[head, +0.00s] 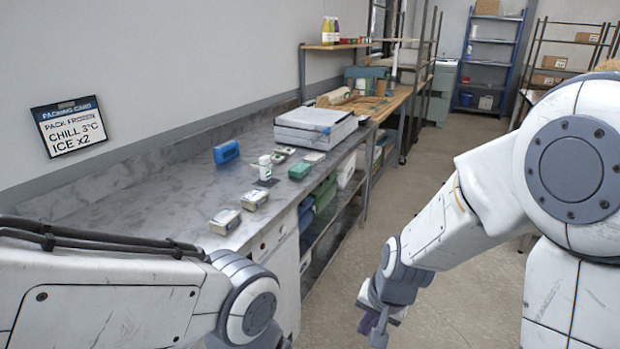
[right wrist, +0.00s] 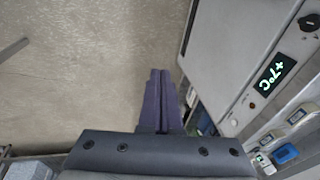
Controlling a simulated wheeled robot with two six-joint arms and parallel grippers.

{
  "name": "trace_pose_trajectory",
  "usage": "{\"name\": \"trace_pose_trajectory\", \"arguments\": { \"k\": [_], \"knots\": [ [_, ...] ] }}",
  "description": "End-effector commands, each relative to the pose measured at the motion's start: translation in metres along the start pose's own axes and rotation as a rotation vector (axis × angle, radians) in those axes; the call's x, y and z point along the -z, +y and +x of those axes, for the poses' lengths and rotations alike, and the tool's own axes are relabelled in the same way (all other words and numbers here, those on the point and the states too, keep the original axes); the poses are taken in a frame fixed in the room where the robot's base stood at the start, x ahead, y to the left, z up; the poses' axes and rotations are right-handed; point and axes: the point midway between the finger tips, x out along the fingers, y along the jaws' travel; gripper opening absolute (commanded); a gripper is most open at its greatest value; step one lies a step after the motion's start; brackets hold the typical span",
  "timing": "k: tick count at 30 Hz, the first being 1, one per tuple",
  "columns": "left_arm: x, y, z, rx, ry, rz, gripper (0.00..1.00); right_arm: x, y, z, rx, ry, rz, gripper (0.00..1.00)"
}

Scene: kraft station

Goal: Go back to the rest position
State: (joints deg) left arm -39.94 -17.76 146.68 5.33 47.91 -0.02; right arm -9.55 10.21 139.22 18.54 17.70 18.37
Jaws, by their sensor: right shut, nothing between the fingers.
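My right arm reaches down from the right side of the head view, and its gripper (head: 380,325) hangs over the bare floor, apart from the counter. In the right wrist view the two purple fingers of the right gripper (right wrist: 160,85) lie together, shut, with nothing between them. My left arm comes in from the left along the bottom of the head view, in front of the counter. Its gripper is out of the picture.
A +7°C display (right wrist: 273,75) shows on the unit beside my right gripper. The floor (head: 440,180) in the aisle is clear.

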Motion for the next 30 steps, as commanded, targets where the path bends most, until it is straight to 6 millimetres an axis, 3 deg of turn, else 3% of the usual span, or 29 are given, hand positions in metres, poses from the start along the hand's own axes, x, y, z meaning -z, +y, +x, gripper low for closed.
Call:
{"name": "trace_pose_trajectory", "arguments": {
  "k": [3, 12, 23, 30],
  "knots": [
    [0.000, 0.000, 0.000, 0.000, 0.000, 0.000, 0.82, 0.002, 0.029, -0.015, -0.038, 0.022, -0.155, 0.00],
    [0.000, 0.000, 0.000, 0.000, 0.000, 0.000, 0.82, 0.000, 0.083, -0.039, -0.136, 0.044, -0.476, 0.00],
    [0.000, 0.000, -0.005, 0.000, 0.000, 0.000, 0.82, -0.048, 0.035, -0.059, -0.090, -0.035, -0.656, 0.00],
    [0.001, 0.001, -0.010, 0.000, 0.000, 0.000, 0.82, -0.102, 0.007, -0.084, -0.056, -0.117, -0.840, 0.00]
  ]
}}
